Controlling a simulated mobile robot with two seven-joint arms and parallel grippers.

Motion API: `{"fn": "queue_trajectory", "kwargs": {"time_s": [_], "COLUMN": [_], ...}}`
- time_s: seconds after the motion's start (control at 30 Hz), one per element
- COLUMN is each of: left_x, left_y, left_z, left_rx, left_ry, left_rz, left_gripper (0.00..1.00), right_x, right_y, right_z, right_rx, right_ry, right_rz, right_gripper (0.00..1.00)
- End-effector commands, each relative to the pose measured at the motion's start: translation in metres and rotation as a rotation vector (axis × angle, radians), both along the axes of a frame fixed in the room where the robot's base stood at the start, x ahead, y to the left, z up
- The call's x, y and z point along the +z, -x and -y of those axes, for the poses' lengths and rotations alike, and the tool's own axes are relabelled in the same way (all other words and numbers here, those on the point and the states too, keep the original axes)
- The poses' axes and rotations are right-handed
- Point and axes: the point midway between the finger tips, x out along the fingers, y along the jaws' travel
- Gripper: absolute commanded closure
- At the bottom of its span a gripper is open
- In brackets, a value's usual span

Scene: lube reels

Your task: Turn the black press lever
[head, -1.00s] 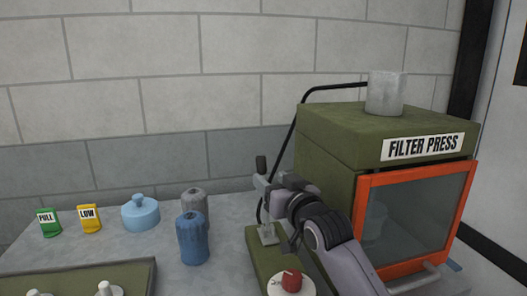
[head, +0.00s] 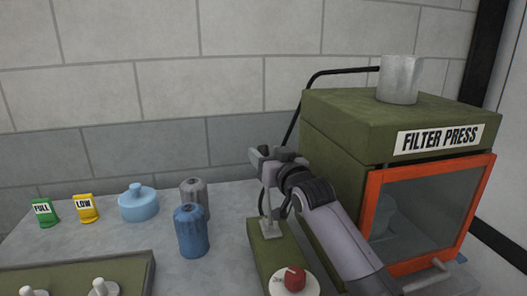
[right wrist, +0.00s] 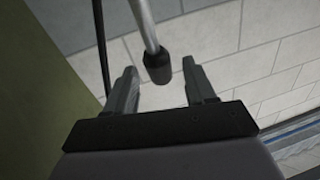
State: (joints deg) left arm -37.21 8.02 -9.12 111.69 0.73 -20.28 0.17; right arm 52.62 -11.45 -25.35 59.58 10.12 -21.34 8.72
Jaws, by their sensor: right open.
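The press lever is a thin grey rod (head: 266,203) standing upright on a green base beside the filter press (head: 335,165). In the head view its black knob is hidden behind my right gripper (head: 264,155). In the right wrist view the black knob (right wrist: 157,66) hangs from the rod (right wrist: 144,22), which comes in from the top. My right gripper (right wrist: 160,88) is open, with one finger on each side of the knob's end and gaps showing on both sides. My left gripper is not in view.
A red knob (head: 295,278) sits on the green base in front of the lever. The press has an orange-framed door (head: 372,215) at right. Blue (head: 191,232) and grey (head: 196,190) reels and a light blue lidded pot (head: 138,205) stand to the left.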

Motion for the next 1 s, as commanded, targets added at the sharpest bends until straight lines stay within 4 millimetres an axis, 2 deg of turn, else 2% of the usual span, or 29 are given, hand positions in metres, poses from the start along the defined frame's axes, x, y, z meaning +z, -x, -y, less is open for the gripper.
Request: {"fn": "queue_trajectory", "kwargs": {"time_s": [0.3,0.77,0.8,0.93,1.0], "left_x": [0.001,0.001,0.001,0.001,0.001], "left_y": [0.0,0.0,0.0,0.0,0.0], "left_z": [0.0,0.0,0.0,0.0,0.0], "left_rx": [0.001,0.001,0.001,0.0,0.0], "left_ry": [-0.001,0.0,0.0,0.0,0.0], "left_rz": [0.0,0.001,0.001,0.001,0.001], "left_gripper": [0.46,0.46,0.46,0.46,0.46], "right_x": [0.0,0.0,0.0,0.0,0.0], "right_y": [-0.016,-0.019,-0.019,-0.019,-0.019], "right_z": [-0.009,-0.011,-0.011,-0.011,-0.011], "right_rx": [0.001,0.001,0.001,0.0,0.0], "right_ry": [0.0,-0.001,-0.001,0.0,0.0], "right_rz": [0.0,0.001,0.001,0.001,0.001], "right_gripper": [0.45,0.45,0.58,1.0,1.0]}}
